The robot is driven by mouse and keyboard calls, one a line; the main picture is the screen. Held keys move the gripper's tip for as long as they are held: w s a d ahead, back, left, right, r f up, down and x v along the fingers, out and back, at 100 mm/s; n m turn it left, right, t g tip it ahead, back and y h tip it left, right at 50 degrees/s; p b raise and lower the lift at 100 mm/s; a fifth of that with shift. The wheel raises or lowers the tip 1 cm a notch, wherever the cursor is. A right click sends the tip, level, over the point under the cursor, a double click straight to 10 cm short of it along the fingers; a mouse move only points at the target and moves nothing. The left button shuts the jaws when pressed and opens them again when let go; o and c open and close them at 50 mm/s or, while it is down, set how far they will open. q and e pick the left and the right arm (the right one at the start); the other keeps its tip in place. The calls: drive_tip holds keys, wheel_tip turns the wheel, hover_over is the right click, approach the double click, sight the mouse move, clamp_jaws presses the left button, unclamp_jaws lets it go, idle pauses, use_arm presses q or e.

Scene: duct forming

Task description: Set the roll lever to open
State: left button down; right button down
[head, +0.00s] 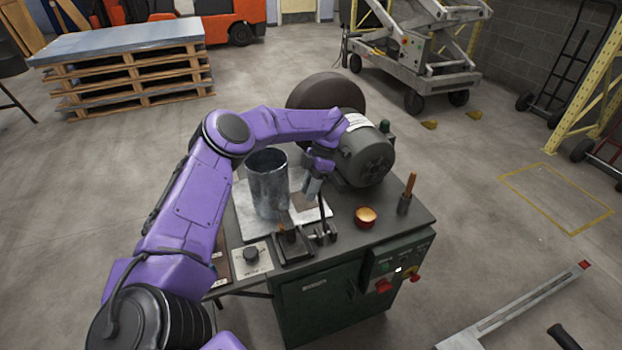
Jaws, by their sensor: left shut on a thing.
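A machine bench (420,216) with a dark green cabinet stands in front of me. A thin black upright lever (323,212), which I take to be the roll lever, rises from a small black base near the middle of its top. My left gripper (313,188) reaches over from the left and is shut at the lever's upper end. The fingers hide the lever's top, so the exact grip is hard to see. A grey sheet-metal cylinder (268,185) stands upright just left of the gripper. My right gripper is not in view.
A grey motor (364,155) sits close behind the gripper. An orange-topped round button (366,215) and an orange-handled tool (407,192) stand to the right. A black knob (251,254) and a black clamp-like block (291,246) are at the front edge.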

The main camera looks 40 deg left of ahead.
use_arm(q)
drive_tip(key=c, duration=0.9)
unclamp_jaws()
drive_tip(key=b+v, duration=0.1)
drive_tip(key=v, duration=0.4)
drive_tip(key=shift+w+r, duration=0.1)
drive_tip(key=shift+w, duration=0.15)
drive_tip(key=v, duration=0.5)
drive_tip(key=shift+s+r, duration=0.1)
drive_tip(key=shift+r, duration=0.05)
drive_tip(key=shift+r, duration=0.1)
